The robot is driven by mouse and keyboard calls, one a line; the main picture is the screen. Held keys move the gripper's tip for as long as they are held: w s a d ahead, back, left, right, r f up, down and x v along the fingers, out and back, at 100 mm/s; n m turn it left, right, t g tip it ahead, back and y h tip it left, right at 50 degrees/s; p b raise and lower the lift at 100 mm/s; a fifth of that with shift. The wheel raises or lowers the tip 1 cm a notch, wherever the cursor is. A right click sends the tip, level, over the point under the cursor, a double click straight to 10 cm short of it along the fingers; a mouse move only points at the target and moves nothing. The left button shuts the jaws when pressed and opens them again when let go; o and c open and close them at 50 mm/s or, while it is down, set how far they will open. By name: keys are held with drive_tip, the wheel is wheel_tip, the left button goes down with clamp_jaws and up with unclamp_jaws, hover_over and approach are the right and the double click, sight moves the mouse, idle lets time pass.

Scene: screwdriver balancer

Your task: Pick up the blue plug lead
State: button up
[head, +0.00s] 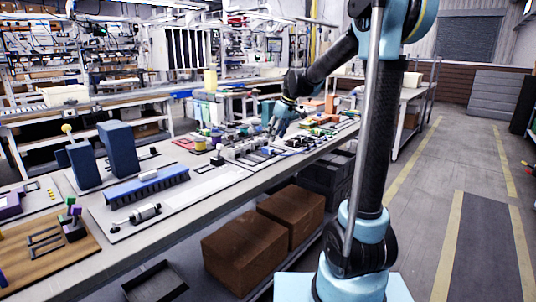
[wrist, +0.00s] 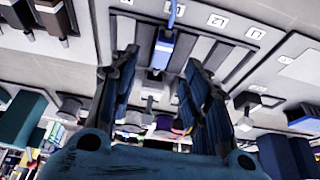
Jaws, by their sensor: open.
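The blue plug lead (wrist: 163,48) shows in the wrist view, with a blue body, a paler end and a thin blue cable running to the picture's top edge. It lies along a grey slotted board (wrist: 206,50) with numbered labels. My gripper (wrist: 160,62) is open. Its two dark blue fingers stand apart, one on each side of the plug in the picture. I see no contact, and the depth gap is unclear. In the head view my gripper (head: 275,131) is low over the workbench, and I cannot make out the plug there.
The long workbench (head: 192,212) holds many small parts and fixtures around my gripper. Dark blue upright blocks (head: 116,146) and a blue ridged block (head: 147,186) stand on its left part. Brown boxes (head: 244,249) sit below. The floor to the right (head: 420,240) is clear.

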sight(271, 149)
drive_tip(key=shift+x, duration=3.7)
drive_tip(key=shift+s+a, duration=0.15)
drive_tip(key=shift+s, duration=0.1)
clamp_jaws()
